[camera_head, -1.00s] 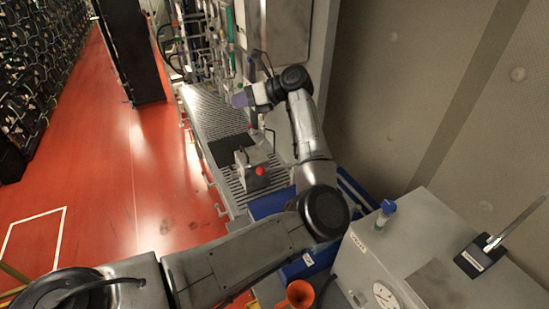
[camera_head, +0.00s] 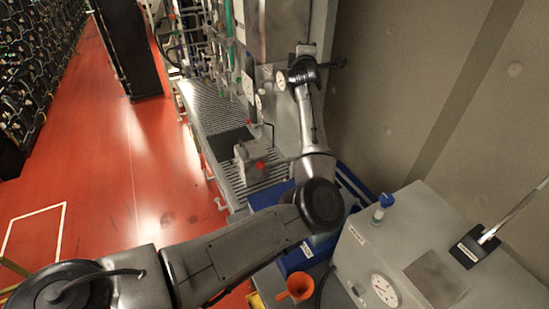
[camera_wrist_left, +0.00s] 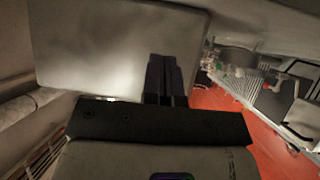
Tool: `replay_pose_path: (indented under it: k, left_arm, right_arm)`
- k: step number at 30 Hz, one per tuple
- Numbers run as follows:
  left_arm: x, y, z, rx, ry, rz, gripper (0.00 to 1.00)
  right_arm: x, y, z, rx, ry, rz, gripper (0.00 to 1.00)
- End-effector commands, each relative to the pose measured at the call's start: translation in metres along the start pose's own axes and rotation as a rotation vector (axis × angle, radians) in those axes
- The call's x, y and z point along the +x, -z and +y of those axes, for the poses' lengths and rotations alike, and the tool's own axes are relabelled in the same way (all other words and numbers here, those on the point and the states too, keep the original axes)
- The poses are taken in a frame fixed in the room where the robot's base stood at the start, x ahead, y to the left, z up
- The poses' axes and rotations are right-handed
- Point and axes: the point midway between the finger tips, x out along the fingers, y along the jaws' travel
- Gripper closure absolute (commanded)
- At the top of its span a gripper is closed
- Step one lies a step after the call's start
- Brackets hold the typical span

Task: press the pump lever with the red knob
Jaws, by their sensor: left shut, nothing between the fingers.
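The red knob (camera_head: 260,166) is at the front of a small grey pump unit (camera_head: 246,152) on the slatted grey bench. A thin bent rod rises behind it; I cannot tell how the lever joins the knob. My left gripper (camera_head: 337,62) is well above and beyond the knob, to its right, near the wall and the grey cabinet. In the left wrist view its dark fingers (camera_wrist_left: 165,75) are together and empty, in front of a plain grey panel. It is apart from the knob. My right gripper does not show.
A grey machine (camera_head: 400,250) with a dial and a metal handle stands at the lower right. An orange funnel (camera_head: 297,286) is beside it. Blue bins (camera_head: 262,196) lie under my left arm. Pipes and gauges line the back. The red floor (camera_head: 100,170) is open at left.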

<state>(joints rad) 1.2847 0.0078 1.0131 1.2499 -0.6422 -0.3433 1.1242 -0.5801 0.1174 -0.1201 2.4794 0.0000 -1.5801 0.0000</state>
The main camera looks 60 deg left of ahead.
Motion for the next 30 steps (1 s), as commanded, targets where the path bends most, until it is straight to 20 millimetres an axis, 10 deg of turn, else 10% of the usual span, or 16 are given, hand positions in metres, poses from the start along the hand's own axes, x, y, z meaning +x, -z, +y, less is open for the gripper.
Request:
replay_pose_path:
  k: [15, 30]
  left_arm:
    - [-0.072, 0.022, -0.135, 0.096, 0.978, 0.158, 1.00]
    - [-0.165, 0.033, -0.160, -0.156, 1.503, 0.539, 1.00]
  right_arm:
    - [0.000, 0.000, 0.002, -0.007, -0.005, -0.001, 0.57]
    - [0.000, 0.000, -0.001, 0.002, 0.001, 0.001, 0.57]
